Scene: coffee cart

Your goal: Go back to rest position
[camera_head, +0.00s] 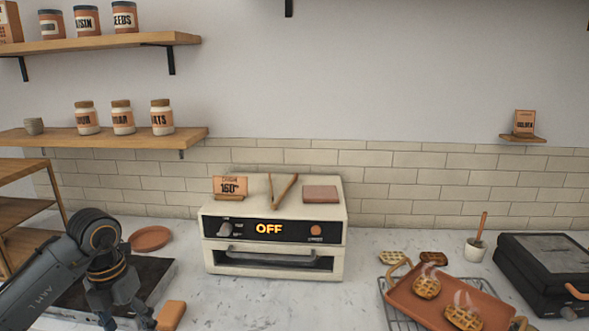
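My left gripper (125,316) comes in from the left and hangs low over the counter, above or in front of a dark flat slab. Its fingertips run to the bottom edge of the picture, so I cannot tell whether they are open or shut, and no held object is clear. An orange-brown block (171,314) is just right of it; I cannot tell whether they touch. My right gripper is not in view.
A cream oven (274,258) reading OFF stands mid-counter. At right, a copper tray (400,297) with steaming waffles sits on a wire rack, beside a black press (545,270) and a small cup (475,250). The dark slab (150,275) and a terracotta plate (151,238) are left. Front-middle counter is clear.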

